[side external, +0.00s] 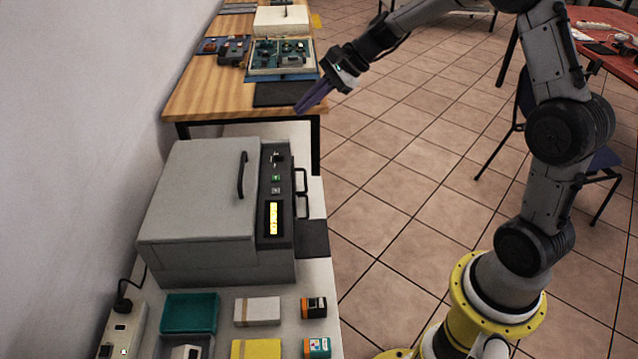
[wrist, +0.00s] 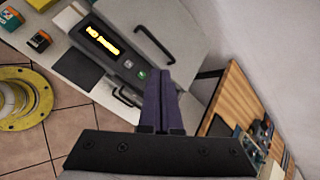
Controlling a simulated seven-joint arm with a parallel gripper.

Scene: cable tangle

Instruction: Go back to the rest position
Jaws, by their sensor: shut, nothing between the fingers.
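My gripper (side external: 301,108) is shut and empty, its purple fingers pressed together. In the side view it is in the air near the front right corner of the wooden table, pointing down and to the left. In the wrist view the shut fingertips (wrist: 160,76) lie in front of the grey machine's control panel. The grey machine (side external: 195,195) has its lid down, a black handle on top and a lit yellow display. It also shows in the wrist view (wrist: 150,22).
The wooden table (side external: 200,85) holds circuit boards and a black mat (side external: 280,94). A white bench carries a teal tray (side external: 189,312), a power strip (side external: 122,330) and small boxes (side external: 257,311). A red table (side external: 605,55) stands far right.

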